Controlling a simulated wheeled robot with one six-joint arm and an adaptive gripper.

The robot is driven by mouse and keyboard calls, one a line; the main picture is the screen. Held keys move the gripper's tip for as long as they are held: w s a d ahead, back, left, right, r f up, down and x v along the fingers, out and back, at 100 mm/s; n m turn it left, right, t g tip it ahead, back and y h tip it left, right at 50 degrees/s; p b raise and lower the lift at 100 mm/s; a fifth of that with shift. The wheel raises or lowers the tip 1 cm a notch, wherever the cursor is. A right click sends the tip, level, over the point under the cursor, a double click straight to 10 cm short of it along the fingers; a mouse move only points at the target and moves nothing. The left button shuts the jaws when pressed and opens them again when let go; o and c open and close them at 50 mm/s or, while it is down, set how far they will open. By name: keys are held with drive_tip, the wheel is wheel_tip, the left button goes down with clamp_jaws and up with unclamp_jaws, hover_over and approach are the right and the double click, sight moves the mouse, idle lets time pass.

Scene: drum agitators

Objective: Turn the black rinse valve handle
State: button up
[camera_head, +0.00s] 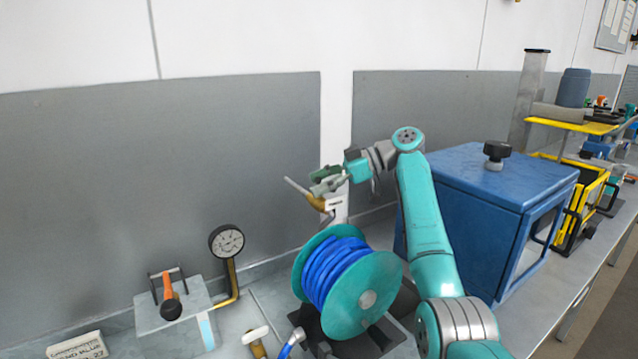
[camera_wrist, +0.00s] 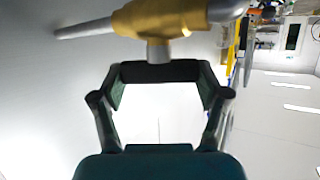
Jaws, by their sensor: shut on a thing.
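The rinse valve has a brass body (camera_wrist: 175,18) with grey pipe ends, and it crosses the top of the wrist view. A short metal stem joins it to the black handle (camera_wrist: 158,72), a bar lying across between my fingers. My gripper (camera_wrist: 160,82) is shut on this bar, with one finger at each end. In the head view, my gripper (camera_head: 328,182) is up at the brass valve (camera_head: 316,202) above the hose reel. The black handle cannot be made out there behind my fingers.
A teal reel with blue hose (camera_head: 335,272) stands just below the valve. A blue cabinet (camera_head: 480,205) is close to the right of my arm. A pressure gauge (camera_head: 227,242) and an orange lever (camera_head: 167,287) stand at left. A grey wall panel (camera_head: 150,170) is behind.

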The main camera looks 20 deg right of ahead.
sight(319, 182)
drive_tip(key=shift+n+g, duration=1)
drive_tip(key=shift+g, duration=0.2)
drive_tip(key=shift+n+g, duration=0.6)
drive_tip(key=shift+g, duration=0.1)
drive_tip(key=o, duration=1.2)
wheel_tip(319, 182, up, 10)
drive_tip(key=shift+f, duration=0.1)
